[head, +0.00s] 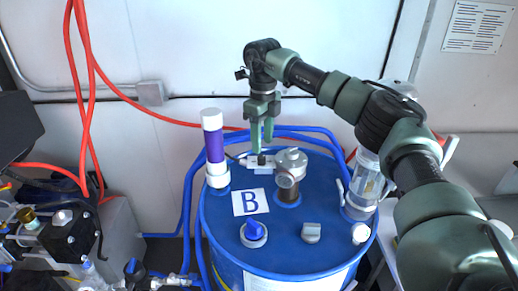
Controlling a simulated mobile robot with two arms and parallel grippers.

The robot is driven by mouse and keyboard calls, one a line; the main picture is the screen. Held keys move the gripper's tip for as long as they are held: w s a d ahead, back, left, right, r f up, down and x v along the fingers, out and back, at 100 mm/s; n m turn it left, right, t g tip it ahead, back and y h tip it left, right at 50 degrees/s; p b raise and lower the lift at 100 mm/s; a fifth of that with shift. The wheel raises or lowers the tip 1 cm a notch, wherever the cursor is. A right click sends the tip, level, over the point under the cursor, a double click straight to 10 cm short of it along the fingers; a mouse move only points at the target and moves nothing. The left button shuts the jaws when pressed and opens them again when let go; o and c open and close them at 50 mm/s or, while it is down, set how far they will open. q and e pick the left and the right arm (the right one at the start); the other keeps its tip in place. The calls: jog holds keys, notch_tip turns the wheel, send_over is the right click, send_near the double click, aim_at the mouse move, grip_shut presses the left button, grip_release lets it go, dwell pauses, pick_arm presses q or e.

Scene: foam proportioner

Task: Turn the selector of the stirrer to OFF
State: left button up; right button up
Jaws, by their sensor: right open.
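My right gripper (262,147) points straight down over the far part of the blue drum lid, with its two green fingers apart. Just below the fingertips is a small dark knob (261,160), which looks like the stirrer's selector. It is on a small light fitting beside the grey metal stirrer head (290,163). The fingers are above or around the knob; I cannot tell whether they touch it. The knob's setting and any OFF mark are too small to read. My left gripper is not in view.
The blue drum (225,215) bears a label B (250,202), a purple and white cylinder (214,145) at left, a clear cylinder (367,180) at right, and a blue cap (254,231) in front. Blue pipes curve behind the lid. Red hoses (87,100) hang at left.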

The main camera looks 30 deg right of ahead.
aim_at(262, 157)
jog(key=f, duration=0.2)
jog(key=shift+s+f+p, duration=0.2)
jog(key=shift+f+p, duration=0.1)
jog(key=shift+p, duration=0.1)
jog(key=shift+w+f, duration=0.25)
jog(key=shift+f, duration=0.45)
jog(key=shift+w+f, duration=0.25)
jog(key=shift+f, duration=0.4)
jog(key=shift+s, duration=0.1)
jog(key=shift+r, duration=0.1)
jog(key=shift+c, duration=0.3)
grip_shut()
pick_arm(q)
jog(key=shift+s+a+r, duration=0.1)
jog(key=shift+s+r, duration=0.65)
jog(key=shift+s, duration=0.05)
